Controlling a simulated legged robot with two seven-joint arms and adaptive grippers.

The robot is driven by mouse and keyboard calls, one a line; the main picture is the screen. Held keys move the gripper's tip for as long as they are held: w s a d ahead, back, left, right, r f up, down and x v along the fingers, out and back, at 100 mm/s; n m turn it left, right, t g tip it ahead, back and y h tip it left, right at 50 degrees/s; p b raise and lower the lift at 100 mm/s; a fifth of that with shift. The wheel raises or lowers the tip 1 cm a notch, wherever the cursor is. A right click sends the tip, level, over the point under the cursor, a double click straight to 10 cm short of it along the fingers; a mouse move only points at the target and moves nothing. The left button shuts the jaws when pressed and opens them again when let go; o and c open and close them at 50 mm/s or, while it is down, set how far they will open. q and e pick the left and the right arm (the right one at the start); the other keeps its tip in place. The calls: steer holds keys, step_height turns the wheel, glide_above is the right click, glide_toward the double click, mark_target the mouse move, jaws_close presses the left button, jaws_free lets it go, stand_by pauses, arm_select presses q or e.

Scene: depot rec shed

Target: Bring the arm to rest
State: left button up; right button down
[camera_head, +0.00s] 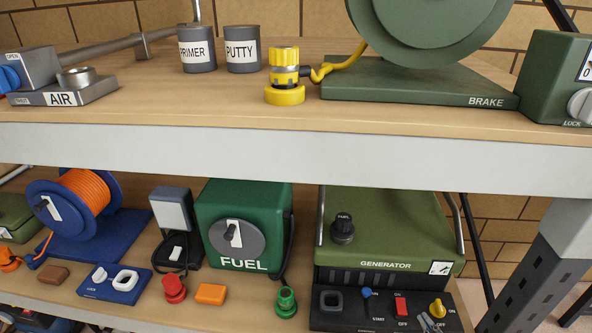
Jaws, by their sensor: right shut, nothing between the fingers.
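The tips of my right gripper (431,323) show small and grey at the bottom edge, in front of the generator's switch panel (385,306). They are shut with nothing between them. The rest of that gripper and its arm are below the picture. I cannot tell whether the tips touch the panel. My left gripper is not in view.
The upper shelf (200,105) holds primer (197,50) and putty (242,50) cans, a yellow hose connector (285,75) and a green brake reel (432,88). The lower shelf carries an orange cable reel (85,190), a fuel box (243,225) and the generator (390,230). A grey post (535,265) stands right.

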steer(key=s+d+f+m+g+h, duration=0.1)
steer(key=s+f+m+g+h, duration=0.25)
steer(key=f, duration=0.45)
steer(key=s+d+f+m+g+h, duration=0.1)
steer(key=s+f+m+g+h, duration=0.3)
steer(key=f, duration=0.4)
steer(key=s+a+f+g+y, duration=0.3)
steer(key=s+a+f+g, duration=0.4)
steer(key=s+a, duration=0.6)
step_height(320, 180, down, 27)
steer(key=s, duration=0.2)
steer(key=s+d+f+g, duration=0.1)
steer(key=s+d+f, duration=0.1)
steer(key=s+f, duration=1.4)
steer(key=shift+s+f+n+g, duration=0.3)
steer(key=shift+s+n+g, duration=0.05)
steer(key=shift+s, duration=0.5)
